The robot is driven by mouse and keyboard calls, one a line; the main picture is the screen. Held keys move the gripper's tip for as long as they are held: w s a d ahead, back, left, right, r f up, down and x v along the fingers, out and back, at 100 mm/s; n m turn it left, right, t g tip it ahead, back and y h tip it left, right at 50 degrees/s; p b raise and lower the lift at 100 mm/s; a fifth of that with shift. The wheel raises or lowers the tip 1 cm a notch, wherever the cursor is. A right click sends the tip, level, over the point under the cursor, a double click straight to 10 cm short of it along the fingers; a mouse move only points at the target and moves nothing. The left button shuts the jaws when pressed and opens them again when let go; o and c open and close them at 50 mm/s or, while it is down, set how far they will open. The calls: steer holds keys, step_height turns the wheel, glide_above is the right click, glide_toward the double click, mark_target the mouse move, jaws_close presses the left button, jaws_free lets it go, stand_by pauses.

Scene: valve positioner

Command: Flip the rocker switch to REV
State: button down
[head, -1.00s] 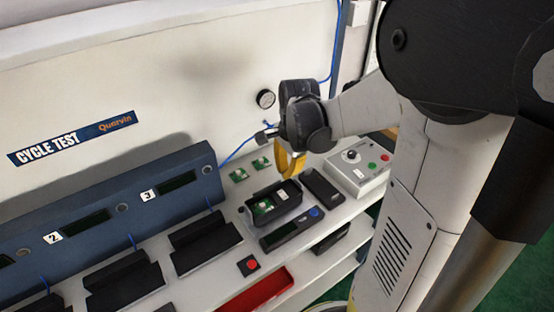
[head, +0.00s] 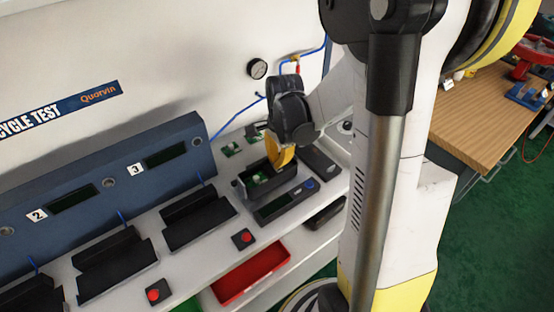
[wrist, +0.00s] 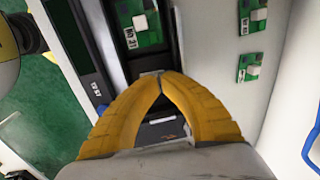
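I cannot make out a rocker switch or a REV mark in either view. A black open-topped housing (head: 243,190) with a green circuit board (head: 257,178) inside sits on the white bench. My gripper (head: 283,157) has yellow fingers and hangs over this housing's far side. In the wrist view the fingertips (wrist: 161,74) meet, with nothing seen between them. The green board also shows there (wrist: 138,20), just beyond the tips, with a small black-and-white label on it. My fingers hide part of the housing.
A dark handheld device (head: 285,203) with a screen lies just in front of the housing. Two small green boards (wrist: 253,16) lie beside it. A red tray (head: 250,275) is below the bench edge. Blue test stations (head: 75,200) stand left. A pressure gauge (head: 257,68) is on the wall.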

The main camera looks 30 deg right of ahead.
steer(key=shift+w+f+g, duration=0.2)
steer(key=shift+f+g, duration=0.2)
steer(key=shift+s+r, duration=0.1)
steer(key=shift+s, duration=0.05)
steer(key=shift+s+r, duration=0.15)
steer(key=shift+s, duration=0.5)
steer(key=shift+r, duration=0.15)
step_height(320, 180, up, 14)
steer(key=s+p, duration=0.2)
steer(key=p, duration=0.4)
steer(key=shift+f+p, duration=0.2)
steer(key=shift+p, duration=0.15)
